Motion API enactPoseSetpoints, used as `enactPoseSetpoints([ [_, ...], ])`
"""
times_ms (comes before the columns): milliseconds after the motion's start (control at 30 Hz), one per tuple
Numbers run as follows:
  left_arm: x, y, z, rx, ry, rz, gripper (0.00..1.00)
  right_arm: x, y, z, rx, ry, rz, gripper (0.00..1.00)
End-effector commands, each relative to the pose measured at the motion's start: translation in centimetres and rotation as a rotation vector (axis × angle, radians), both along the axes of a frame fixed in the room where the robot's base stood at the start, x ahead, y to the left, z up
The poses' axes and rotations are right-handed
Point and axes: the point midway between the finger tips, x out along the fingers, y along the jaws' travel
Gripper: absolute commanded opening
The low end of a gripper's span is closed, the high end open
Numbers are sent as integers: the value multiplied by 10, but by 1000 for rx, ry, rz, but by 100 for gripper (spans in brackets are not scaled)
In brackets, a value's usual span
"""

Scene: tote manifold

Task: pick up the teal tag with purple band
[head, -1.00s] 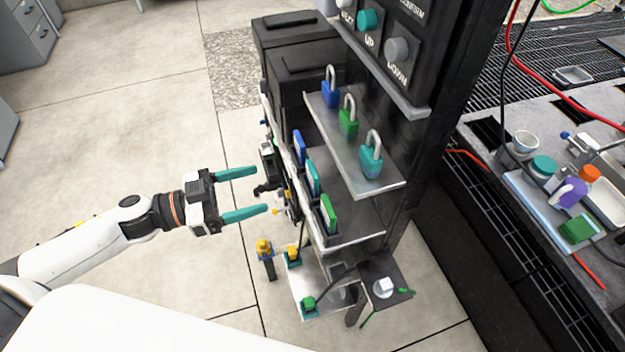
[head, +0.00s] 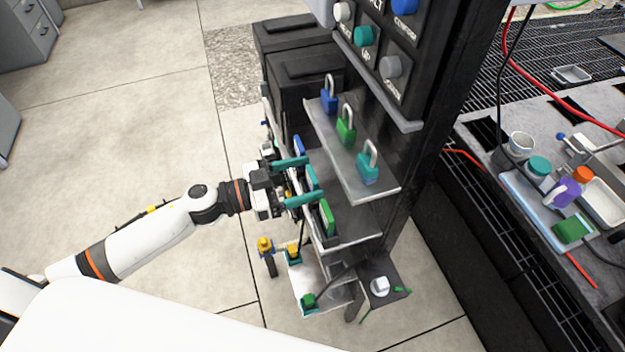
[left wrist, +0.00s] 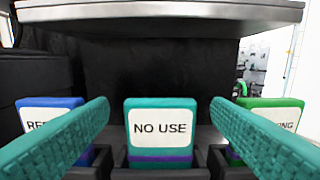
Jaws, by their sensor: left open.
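The teal tag with a purple band (left wrist: 160,133) stands upright in a dark slot in the left wrist view, its white label reading "NO USE". In the head view the teal tag (head: 313,177) shows partly between my fingers. My left gripper (head: 306,180) is open, its teal fingers reaching over the tag row. In the left wrist view one finger is on each side of the tag, with visible gaps. A blue tag (left wrist: 50,112) stands to the left and a green tag (left wrist: 272,112) to the right, each partly behind a finger. My right gripper is out of view.
A shelf (head: 352,172) with blue, green and teal padlocks overhangs the tag row; its edge (left wrist: 160,13) crosses the top of the left wrist view. A lower tray (head: 318,292) holds small connectors. Open floor lies to the left.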

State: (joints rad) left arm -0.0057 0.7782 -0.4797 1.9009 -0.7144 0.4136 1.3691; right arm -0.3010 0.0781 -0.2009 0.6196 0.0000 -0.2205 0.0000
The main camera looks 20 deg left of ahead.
Motion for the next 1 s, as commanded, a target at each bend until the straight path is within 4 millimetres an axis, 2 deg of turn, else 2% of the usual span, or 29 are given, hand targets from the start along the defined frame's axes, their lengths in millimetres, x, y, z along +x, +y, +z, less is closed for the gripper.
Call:
enactPoseSetpoints([
  [167,0,0,-1,0,0,0,71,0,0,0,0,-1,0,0],
  [400,0,0,0,0,0,0,32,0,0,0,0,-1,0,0],
  [467,0,0,0,0,0,0,25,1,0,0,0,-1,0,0],
  [767,0,1,3,1,-1,0,24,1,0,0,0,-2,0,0],
  [867,0,1,9,2,-2,-1,24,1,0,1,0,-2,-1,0],
  [1000,0,1,28,3,-5,-2,24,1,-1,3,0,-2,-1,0],
])
